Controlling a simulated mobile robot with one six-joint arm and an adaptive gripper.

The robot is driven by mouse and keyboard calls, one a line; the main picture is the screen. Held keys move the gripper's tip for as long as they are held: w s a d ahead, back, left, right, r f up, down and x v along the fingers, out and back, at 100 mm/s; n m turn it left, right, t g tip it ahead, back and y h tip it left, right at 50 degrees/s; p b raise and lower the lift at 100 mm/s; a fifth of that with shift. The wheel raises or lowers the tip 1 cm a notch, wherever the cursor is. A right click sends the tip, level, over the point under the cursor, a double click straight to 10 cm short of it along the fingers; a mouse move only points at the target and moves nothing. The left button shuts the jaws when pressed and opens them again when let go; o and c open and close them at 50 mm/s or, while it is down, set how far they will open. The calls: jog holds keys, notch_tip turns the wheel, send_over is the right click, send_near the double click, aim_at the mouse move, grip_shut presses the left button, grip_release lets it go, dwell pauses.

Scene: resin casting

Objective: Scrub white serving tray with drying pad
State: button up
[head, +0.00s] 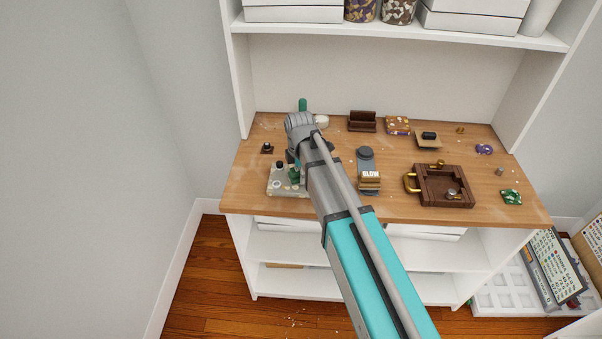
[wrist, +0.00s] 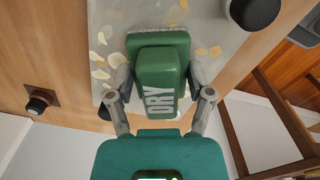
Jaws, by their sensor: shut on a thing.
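The white serving tray (head: 273,191) lies at the front left of the wooden worktop, pale with tan and grey flecks. In the wrist view the tray (wrist: 207,12) fills the upper middle. My gripper (wrist: 160,90) is shut on the green drying pad (wrist: 158,68), which is marked DRY and has a grey scrubbing face. The pad (head: 295,175) is over the tray in the head view, partly hidden by my arm. Its face is at or just above the tray; I cannot tell whether they touch. A black round-topped thing (wrist: 255,10) stands on or beside the tray.
A small dark square piece with a black knob (head: 267,148) is left of the tray. A grey block marked SLOW (head: 369,178) and a dark wooden tray with brass handles (head: 424,201) are to the right. A brown holder (head: 362,122) stands behind. Shelf uprights flank the worktop.

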aim_at(290, 173)
jog(key=shift+w+a, duration=0.1)
jog(key=shift+a, duration=1.6)
jog(key=shift+d, duration=0.15)
jog(key=shift+d+f, duration=0.1)
jog(key=shift+d, duration=1.45)
jog(key=shift+d, duration=0.2)
jog(key=shift+d, duration=1.35)
jog(key=shift+a, duration=0.15)
